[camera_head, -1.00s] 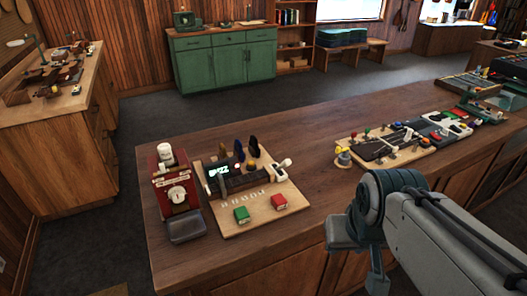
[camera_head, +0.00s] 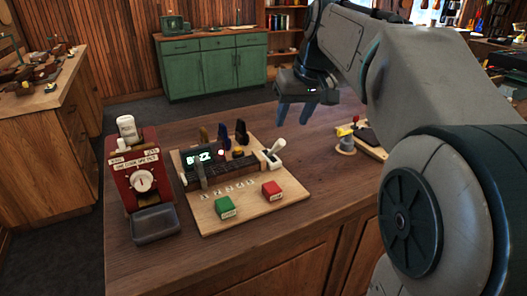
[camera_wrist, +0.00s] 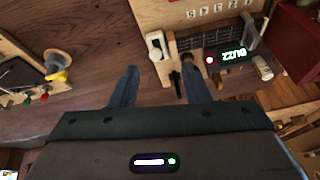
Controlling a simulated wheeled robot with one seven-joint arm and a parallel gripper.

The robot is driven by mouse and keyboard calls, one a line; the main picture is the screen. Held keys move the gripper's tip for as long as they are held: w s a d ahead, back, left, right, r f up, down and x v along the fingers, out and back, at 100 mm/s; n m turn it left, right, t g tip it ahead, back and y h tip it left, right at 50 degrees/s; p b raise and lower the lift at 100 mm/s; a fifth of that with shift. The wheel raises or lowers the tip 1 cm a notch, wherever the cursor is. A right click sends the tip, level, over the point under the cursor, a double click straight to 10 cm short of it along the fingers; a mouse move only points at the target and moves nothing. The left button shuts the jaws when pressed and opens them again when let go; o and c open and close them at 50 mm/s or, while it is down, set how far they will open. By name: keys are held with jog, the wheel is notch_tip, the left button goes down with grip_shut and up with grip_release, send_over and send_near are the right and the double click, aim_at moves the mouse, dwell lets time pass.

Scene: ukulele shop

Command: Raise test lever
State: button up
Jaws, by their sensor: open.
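A wooden test board (camera_head: 240,213) lies on the counter with a fretboard piece and a small screen reading "BUZZ" (camera_head: 201,157). At its right end a lever with a white handle (camera_head: 277,147) stands tilted up to the right; it also shows in the wrist view (camera_wrist: 155,42). I cannot read a label on it. A thin grey lever (camera_head: 203,176) stands at the board's left end. My gripper (camera_head: 297,113) is open and empty, pointing down above the counter, behind and right of the white-handled lever. In the wrist view my fingers (camera_wrist: 157,74) are apart, below the lever, not touching it.
A green block (camera_head: 226,208) and a red block (camera_head: 272,191) sit on the board's front. A red machine with a dial (camera_head: 143,180) and grey tray stands left of it. Counter between is clear.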

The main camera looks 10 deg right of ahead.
aim_at(278, 147)
jog(key=b+x, duration=0.1)
jog(key=x, duration=0.4)
jog(key=w+b+x, duration=0.1)
jog(key=x, duration=0.3)
jog(key=w+b+x, duration=0.1)
jog(key=x, duration=0.4)
jog(key=shift+w+d+r, duration=0.1)
jog(key=shift+w+d, duration=0.1)
jog(key=shift+w, duration=0.15)
grip_shut()
